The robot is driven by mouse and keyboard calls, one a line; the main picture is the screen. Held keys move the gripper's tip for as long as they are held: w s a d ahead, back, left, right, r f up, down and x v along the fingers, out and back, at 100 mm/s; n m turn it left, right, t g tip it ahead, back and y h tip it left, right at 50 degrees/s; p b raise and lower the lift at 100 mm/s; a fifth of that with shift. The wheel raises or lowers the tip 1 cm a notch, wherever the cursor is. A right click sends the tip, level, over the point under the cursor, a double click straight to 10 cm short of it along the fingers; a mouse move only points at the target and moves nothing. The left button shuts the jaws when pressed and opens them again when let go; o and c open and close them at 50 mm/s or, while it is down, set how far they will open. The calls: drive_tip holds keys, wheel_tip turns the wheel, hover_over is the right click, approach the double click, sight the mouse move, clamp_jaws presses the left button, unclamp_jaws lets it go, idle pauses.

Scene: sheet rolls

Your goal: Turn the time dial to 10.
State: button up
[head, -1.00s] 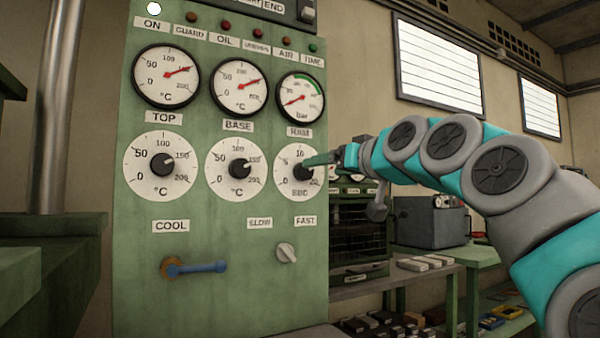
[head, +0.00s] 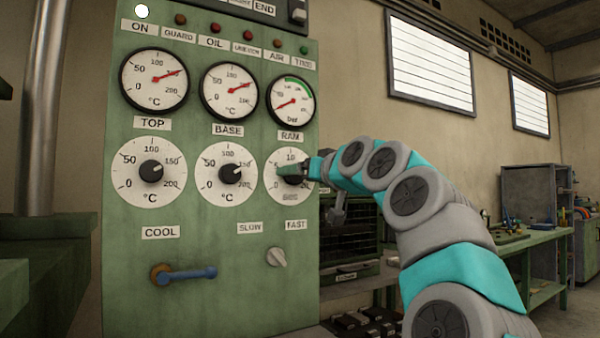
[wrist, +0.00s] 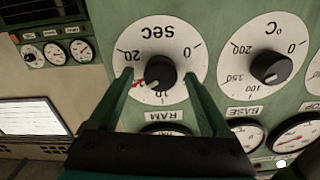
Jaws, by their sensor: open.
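The time dial is the white SEC dial (head: 289,196) on the green panel, right-hand in the lower row; it shows upside down in the wrist view (wrist: 178,40). Its dark knob (wrist: 160,72) has a pointer that seems to lie between 10 and 20, near a small red mark (wrist: 138,85); the exact reading is unclear. My gripper (wrist: 158,77) is open, one finger on each side of the knob, with gaps between. In the head view my gripper (head: 303,170) covers the dial's right part.
The TOP dial (head: 150,195) and BASE dial (head: 227,195) stand to the left, with round gauges above them. Below are a blue lever (head: 190,274) and a small grey SLOW/FAST knob (head: 276,257). A rack oven (head: 350,240) stands right of the panel.

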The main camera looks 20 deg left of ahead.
clamp_jaws()
idle(0.8)
